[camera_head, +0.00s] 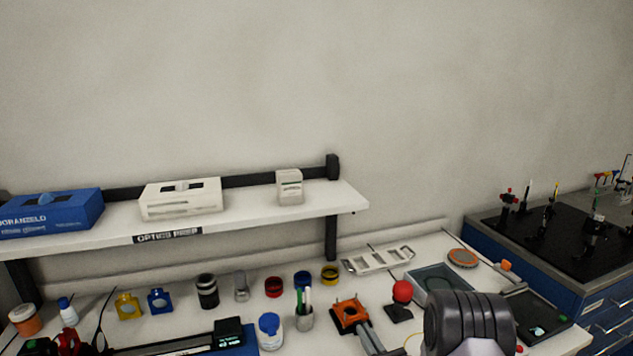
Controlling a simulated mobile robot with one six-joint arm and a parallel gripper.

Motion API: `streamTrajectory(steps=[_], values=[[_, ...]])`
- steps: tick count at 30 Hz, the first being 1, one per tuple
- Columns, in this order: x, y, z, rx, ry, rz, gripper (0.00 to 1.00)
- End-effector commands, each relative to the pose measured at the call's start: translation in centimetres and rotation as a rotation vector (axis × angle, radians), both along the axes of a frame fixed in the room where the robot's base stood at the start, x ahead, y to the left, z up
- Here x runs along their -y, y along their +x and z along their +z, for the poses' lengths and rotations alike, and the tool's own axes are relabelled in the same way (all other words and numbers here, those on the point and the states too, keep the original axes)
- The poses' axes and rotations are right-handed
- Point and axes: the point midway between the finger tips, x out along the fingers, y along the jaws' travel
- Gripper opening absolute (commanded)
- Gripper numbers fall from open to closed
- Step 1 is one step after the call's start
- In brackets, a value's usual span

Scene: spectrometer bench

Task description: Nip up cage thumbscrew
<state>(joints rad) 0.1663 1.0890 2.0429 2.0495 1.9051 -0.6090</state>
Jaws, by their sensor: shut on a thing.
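I cannot make out a cage thumbscrew in the head view. An orange and black fixture (350,314) stands on the bench at the lower middle, with grey bars (374,342) running from it to the bottom edge. I cannot tell whether it is the cage. A dark grey ribbed part of my arm (468,322) fills the bottom right of the middle and hides the bench behind it. My gripper is not in view, nor is what it touches.
A white shelf (270,215) holds a blue box (50,215), a white box (181,200) and a small carton (289,187).

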Motion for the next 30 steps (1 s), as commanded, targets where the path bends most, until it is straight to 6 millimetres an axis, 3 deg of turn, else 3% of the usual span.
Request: streamTrajectory(steps=[1,5,14,24,30], values=[[-0.2,-0.4,-0.8,-0.018,-0.004,0.006,0.0],[-0.2,-0.4,-0.8,-0.019,-0.003,0.006,0.0],[-0.2,-0.7,0.1,-0.017,-0.002,0.005,0.0],[1.6,-5.4,0.1,-0.009,-0.002,0.002,0.0],[1.7,-5.9,0.5,-0.006,-0.001,0.002,0.0]])
